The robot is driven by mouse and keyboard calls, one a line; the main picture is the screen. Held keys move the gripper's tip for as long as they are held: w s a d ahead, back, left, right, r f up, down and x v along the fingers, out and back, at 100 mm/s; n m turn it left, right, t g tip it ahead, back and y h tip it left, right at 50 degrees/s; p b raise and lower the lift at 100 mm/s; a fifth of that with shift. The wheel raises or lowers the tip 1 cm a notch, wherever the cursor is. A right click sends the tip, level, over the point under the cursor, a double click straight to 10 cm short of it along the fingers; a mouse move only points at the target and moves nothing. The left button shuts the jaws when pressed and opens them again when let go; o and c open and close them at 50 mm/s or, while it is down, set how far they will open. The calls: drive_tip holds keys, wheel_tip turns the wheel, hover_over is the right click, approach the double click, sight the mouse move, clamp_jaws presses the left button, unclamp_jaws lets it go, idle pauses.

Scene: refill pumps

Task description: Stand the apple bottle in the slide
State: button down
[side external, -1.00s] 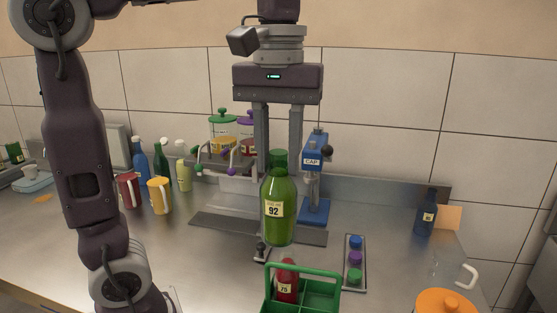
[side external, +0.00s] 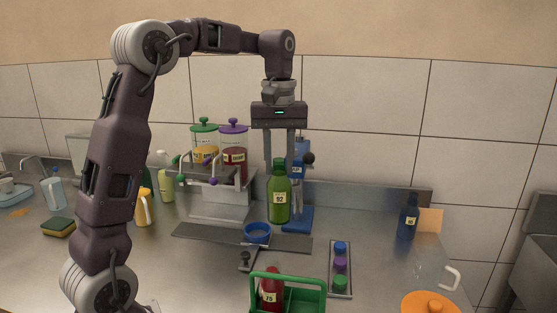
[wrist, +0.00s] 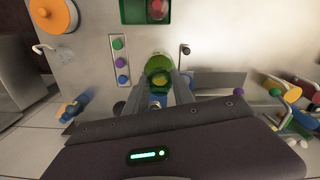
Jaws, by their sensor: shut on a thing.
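My gripper (side external: 279,172) points down and is shut on the neck of a green bottle (side external: 279,200) with a pale label reading 92. The bottle is upright; I cannot tell how far its base is above the counter. In the wrist view the green bottle (wrist: 158,66) is between the fingers. A dark grey flat track (side external: 200,235), likely the slide, lies left of and in front of the bottle. A blue ring-shaped holder (side external: 257,229) sits on it, with a black-knobbed lever (side external: 246,259) in front. The ring looks empty and stands apart from the bottle.
The blue cap press (side external: 300,216) stands close behind and right of the bottle. Two dispensers (side external: 205,152) with taps are at the back left. A green crate (side external: 314,280) holding a red bottle is in front. A cap tray (side external: 340,268) and a dark blue bottle (side external: 408,224) are at right.

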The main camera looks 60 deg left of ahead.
drive_tip(key=w+a+f+n, duration=0.2)
drive_tip(key=a+f, duration=1)
drive_tip(key=a, duration=0.3)
drive_tip(key=shift+w+a, duration=0.25)
drive_tip(key=shift+w, duration=0.1)
drive_tip(key=shift+f, duration=0.1)
drive_tip(key=shift+f, duration=0.8)
drive_tip(key=shift+f, duration=0.85)
drive_tip(key=c, duration=1)
unclamp_jaws()
